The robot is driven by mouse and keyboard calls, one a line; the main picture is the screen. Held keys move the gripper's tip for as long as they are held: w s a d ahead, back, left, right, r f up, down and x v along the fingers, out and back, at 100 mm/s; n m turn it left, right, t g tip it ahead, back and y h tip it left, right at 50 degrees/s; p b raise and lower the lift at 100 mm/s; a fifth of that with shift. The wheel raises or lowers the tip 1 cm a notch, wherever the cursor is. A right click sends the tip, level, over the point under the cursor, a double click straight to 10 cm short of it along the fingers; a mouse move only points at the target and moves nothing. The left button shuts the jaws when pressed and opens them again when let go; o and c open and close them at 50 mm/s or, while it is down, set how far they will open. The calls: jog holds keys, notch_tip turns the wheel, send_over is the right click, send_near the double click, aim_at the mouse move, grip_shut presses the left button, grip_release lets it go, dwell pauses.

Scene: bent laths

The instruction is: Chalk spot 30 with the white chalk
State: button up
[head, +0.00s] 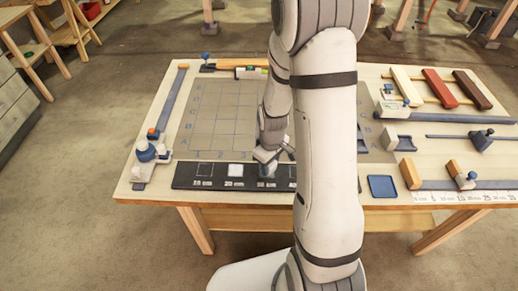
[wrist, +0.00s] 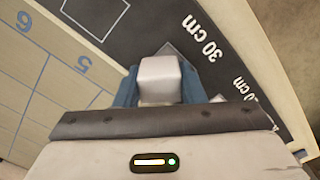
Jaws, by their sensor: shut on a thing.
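My gripper (head: 267,160) is over the dark strip (head: 185,177) at the front of the table. In the wrist view its blue fingertips are shut on the white chalk (wrist: 159,76), a pale block. The strip also shows in the wrist view (wrist: 135,45), with a "30 cm" label (wrist: 208,38) just beyond the chalk. A thin square outline beside that label is partly hidden by the chalk. I cannot tell whether the chalk touches the strip. In the head view, a white square (head: 235,170) shows on the strip left of my gripper.
A gridded board (head: 210,110) lies behind the strip. A blue tray (head: 382,187) is at the right. Blue-and-white fixtures (head: 146,152) stand at the left end. White, red and brown bars (head: 438,88) lie at the back right. My arm hides the table's middle.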

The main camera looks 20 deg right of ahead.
aim_at(258, 171)
jog(key=shift+s+d+f+b, duration=0.1)
jog(key=shift+s+d+b, duration=0.1)
jog(key=shift+d, duration=0.3)
jog(key=shift+s+d+f+b, duration=0.1)
jog(key=shift+s+d+b, duration=0.1)
jog(key=shift+d, duration=0.3)
jog(key=shift+a+r, duration=0.2)
jog(key=shift+a, duration=0.05)
jog(key=a, duration=0.1)
jog(key=w+a, duration=0.1)
jog(key=a, duration=0.3)
jog(key=shift+w+a+f, duration=0.1)
jog(key=shift+w+a, duration=0.1)
jog(key=shift+w, duration=0.2)
jog(key=r, duration=0.1)
jog(key=r+p, duration=0.1)
jog(key=shift+w+a+r, duration=0.15)
jog(key=shift+w+r, duration=0.05)
jog(key=shift+r, duration=0.2)
jog(key=shift+s+r+p, duration=0.2)
jog(key=shift+r+p, duration=0.25)
jog(key=shift+r, duration=0.3)
jog(key=shift+w+r+p, duration=0.1)
jog(key=shift+r+p, duration=0.4)
jog(key=shift+r, duration=0.15)
jog(key=shift+r+p, duration=0.9)
jog(key=shift+r, duration=0.55)
